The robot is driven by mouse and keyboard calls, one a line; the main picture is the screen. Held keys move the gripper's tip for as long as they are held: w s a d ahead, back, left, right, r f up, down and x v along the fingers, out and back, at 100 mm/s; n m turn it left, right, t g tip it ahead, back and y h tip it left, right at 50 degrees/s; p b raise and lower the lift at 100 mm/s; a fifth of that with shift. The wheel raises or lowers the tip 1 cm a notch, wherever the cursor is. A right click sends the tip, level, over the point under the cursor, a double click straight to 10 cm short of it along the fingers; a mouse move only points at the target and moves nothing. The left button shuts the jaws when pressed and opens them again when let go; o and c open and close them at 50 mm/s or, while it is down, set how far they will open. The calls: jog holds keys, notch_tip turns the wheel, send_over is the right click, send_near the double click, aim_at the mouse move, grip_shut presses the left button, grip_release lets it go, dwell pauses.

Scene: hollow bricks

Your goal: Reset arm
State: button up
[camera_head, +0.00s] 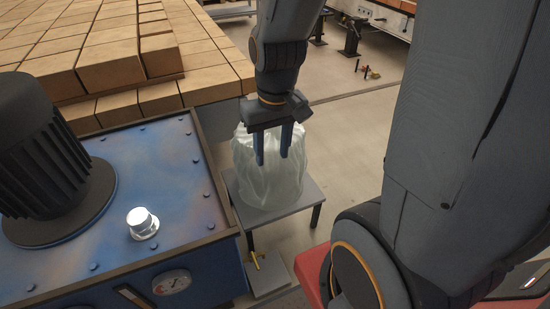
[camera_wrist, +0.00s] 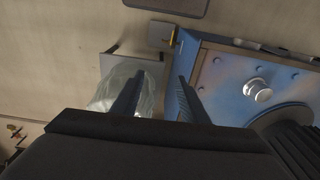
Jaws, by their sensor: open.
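My gripper (camera_head: 273,145) hangs pointing down at the middle of the head view. Its two fingers are apart with nothing between them. Behind the fingers in the picture stands a translucent, wrapped round bundle (camera_head: 262,185) on a small grey table (camera_head: 300,192). In the wrist view my gripper's fingers (camera_wrist: 157,98) also show apart. The bundle (camera_wrist: 102,92) lies partly behind the left finger there, and the blue machine (camera_wrist: 232,80) is to the right. I cannot tell how high the fingers are above the bundle.
The blue machine top (camera_head: 110,225) carries a black ribbed motor (camera_head: 40,150) and a silver knob (camera_head: 142,222). Stacked tan bricks (camera_head: 125,65) fill the upper left. A low grey plate (camera_head: 292,272) lies by the small table. Open floor (camera_head: 350,125) extends to the right.

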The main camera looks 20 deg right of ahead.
jog(key=shift+s+a, duration=0.2)
jog(key=shift+s, duration=0.6)
jog(key=shift+s+a, duration=0.15)
jog(key=shift+s, duration=0.6)
